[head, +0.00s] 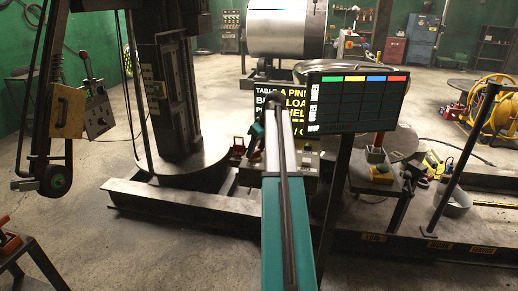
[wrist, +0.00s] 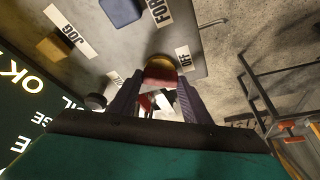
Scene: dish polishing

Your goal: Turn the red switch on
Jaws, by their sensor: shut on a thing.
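In the wrist view, the red switch (wrist: 161,78) is a rounded red knob with a yellowish part behind it, on a grey panel (wrist: 130,50). An "OFF" label (wrist: 184,57) is just to its right. My gripper (wrist: 159,84) has one finger on each side of the red knob and is shut on it. The knob's lower part is partly hidden between the fingers. In the head view my arm reaches forward to the lettered board, and my fingers cannot be made out there.
The panel also bears a blue button (wrist: 121,11), a yellow button (wrist: 54,46) and a dark round knob (wrist: 96,102). A black lettered board (wrist: 25,110) is close on the left. In the head view, a dark screen with coloured tabs (head: 355,105) stands right of my arm.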

